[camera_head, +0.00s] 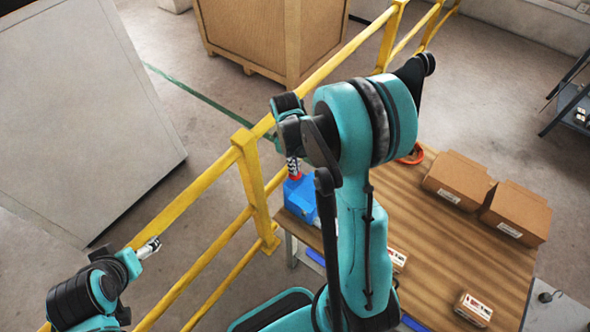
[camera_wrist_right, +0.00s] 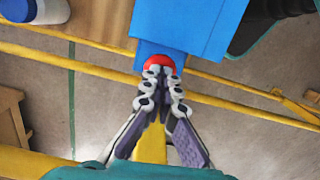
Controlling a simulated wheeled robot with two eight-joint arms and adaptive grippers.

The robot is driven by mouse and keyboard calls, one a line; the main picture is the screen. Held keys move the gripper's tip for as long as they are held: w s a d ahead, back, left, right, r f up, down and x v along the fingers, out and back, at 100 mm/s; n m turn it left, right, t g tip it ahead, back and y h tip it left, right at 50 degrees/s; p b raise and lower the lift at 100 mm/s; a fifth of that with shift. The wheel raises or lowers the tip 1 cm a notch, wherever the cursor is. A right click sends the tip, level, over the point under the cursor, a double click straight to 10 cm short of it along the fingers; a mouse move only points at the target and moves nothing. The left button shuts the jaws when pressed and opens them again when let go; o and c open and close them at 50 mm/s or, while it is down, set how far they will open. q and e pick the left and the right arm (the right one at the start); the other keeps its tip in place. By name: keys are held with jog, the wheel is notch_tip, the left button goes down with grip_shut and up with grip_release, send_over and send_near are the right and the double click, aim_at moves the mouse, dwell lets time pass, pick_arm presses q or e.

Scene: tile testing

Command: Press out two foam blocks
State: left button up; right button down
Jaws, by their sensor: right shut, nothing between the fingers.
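My right gripper (camera_head: 292,166) is low over a blue object (camera_head: 300,196) at the left edge of the wooden table. In the right wrist view its two fingers (camera_wrist_right: 160,75) are together with nothing between them. A red rounded piece (camera_wrist_right: 159,62) is right at the fingertips, against the blue surface (camera_wrist_right: 190,25). I cannot tell if the fingertips touch it. My left gripper (camera_head: 149,247) is at the lower left, away from the table, in front of the yellow railing. Its fingers are too small to judge. I cannot make out any foam block for certain.
Two brown cartons (camera_head: 458,180) (camera_head: 517,213) stand on the wooden table (camera_head: 440,240). Smaller labelled boxes (camera_head: 473,309) (camera_head: 397,259) lie nearer. My right arm hides much of the table's left part. A yellow railing (camera_head: 215,170) runs behind. A white container with a blue lid (camera_wrist_right: 35,10) shows in the wrist view.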

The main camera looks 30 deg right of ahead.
jog(key=shift+f+b, duration=0.4)
jog(key=shift+f, duration=0.45)
pick_arm(q)
jog(key=shift+f, duration=0.55)
pick_arm(e)
jog(key=shift+w+a+r, duration=0.1)
jog(key=shift+r, duration=0.15)
pick_arm(q)
jog(key=shift+r+p, duration=0.1)
jog(key=shift+p, duration=0.25)
pick_arm(e)
jog(key=shift+w+a+r, duration=0.25)
jog(key=shift+w+a, duration=0.05)
jog(key=shift+w, duration=0.35)
jog(key=shift+w+a+r, duration=0.2)
jog(key=shift+w+a, duration=0.1)
jog(key=shift+w, duration=0.3)
jog(key=shift+r, duration=0.1)
notch_tip(320, 180, up, 12)
jog(key=w, duration=0.1)
jog(key=shift+a, duration=0.3)
